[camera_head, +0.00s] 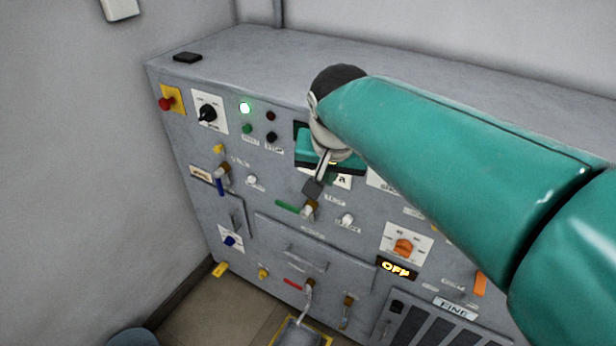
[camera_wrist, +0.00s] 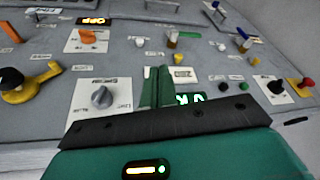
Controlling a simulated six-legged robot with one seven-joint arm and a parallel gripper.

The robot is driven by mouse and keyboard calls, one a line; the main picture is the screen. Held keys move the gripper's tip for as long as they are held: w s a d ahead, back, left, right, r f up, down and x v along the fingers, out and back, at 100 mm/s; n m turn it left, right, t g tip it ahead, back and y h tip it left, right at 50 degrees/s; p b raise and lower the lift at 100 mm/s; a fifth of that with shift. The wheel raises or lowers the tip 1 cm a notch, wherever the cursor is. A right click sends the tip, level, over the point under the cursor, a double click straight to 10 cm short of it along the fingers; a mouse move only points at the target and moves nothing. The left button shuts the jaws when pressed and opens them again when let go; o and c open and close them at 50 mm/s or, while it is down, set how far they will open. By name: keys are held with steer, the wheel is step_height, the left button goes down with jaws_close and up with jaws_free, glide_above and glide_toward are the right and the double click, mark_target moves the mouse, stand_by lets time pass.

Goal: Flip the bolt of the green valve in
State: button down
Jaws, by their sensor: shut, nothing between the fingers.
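The green valve (camera_head: 309,209) is a small brass fitting with a green handle (camera_head: 288,206) pointing left, in the middle of the grey panel. In the wrist view, which sees the panel upside down, the valve (camera_wrist: 172,39) with its green handle (camera_wrist: 190,35) stands beyond my fingers. My gripper (camera_head: 313,187) is shut and empty, its tip just above the valve in the head view. In the wrist view the closed fingers (camera_wrist: 157,70) appear apart from the valve. A white knob (camera_head: 347,220) sits to the valve's right. I cannot clearly make out the bolt.
A blue-handled valve (camera_head: 221,176) is to the left. An orange knob (camera_head: 403,247) and lit OFF sign (camera_head: 397,268) are at lower right. A red button (camera_head: 166,103) and black rotary switch (camera_head: 207,112) are at upper left. My arm hides the panel's upper right.

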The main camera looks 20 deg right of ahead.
steer(key=w+a+f+m+g+h, duration=0.1)
steer(key=w+m, duration=0.3)
steer(key=w, duration=0.8)
steer(key=shift+a+m+h, duration=0.15)
steer(key=shift+m+h, duration=0.15)
steer(key=shift+w, duration=0.1)
steer(key=a+x, duration=0.1)
steer(key=x, duration=1.3)
steer(key=shift+s+f, duration=0.15)
steer(key=shift+s, duration=0.2)
